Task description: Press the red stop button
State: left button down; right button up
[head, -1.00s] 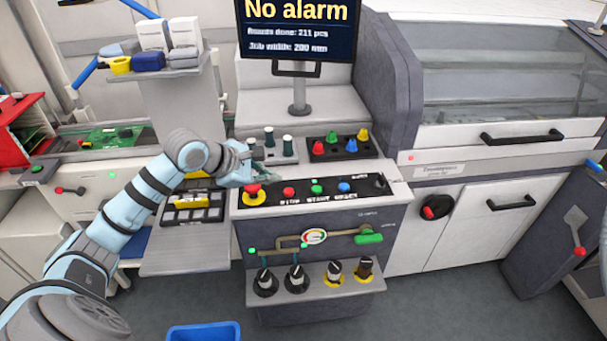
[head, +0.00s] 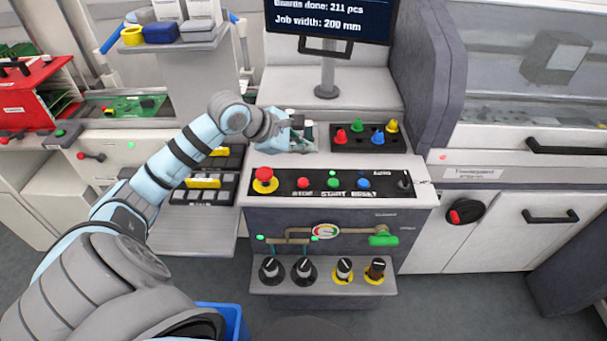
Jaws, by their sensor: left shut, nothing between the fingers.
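The red stop button (head: 303,183) is a small red cap above the STOP label on the black strip of the console (head: 343,208). A larger red mushroom button on a yellow base (head: 264,177) sits to its left. Green START (head: 333,183) and blue RESET (head: 363,183) buttons sit to its right. My left gripper (head: 308,137) is shut and empty. My right gripper is not in view.
Red, green, blue and yellow pegs (head: 357,135) stand on a black panel right of my left gripper. A screen (head: 330,20) rises behind. Dark knobs (head: 304,270) line a lower shelf. A blue bin (head: 232,318) is on the floor.

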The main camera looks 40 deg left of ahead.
pick_arm(q)
jog(key=b, duration=0.4)
send_over(304, 184)
notch_tip(304, 184, down, 7)
jog(key=shift+f, duration=0.15)
jog(key=shift+w+f+b, duration=0.1)
jog(key=shift+f+b, duration=0.55)
jog(key=shift+b, duration=0.15)
jog(key=shift+r, duration=0.15)
jog(key=shift+f+b, duration=0.45)
jog(key=shift+b, duration=0.1)
